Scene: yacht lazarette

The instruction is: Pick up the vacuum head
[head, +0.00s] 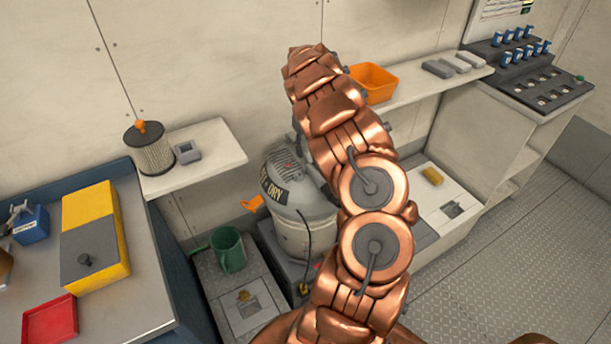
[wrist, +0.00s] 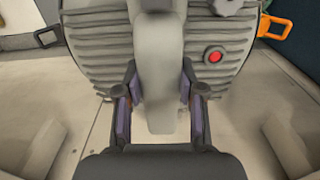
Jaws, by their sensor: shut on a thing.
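The vacuum head (head: 281,158) is the grey domed top of the wet/dry vacuum, standing against the wall in the head view. Its lower light drum (head: 292,236) shows below it, with an orange latch (head: 252,204) sticking out at the left. My copper arm covers its right side and hides my gripper in that view. I cannot tell whether the head is clear of the drum.
A shelf (head: 215,150) with a pleated filter (head: 148,150) is left of the vacuum. An orange bin (head: 374,83) is on the back shelf. The floor (head: 480,240) at right is clear.

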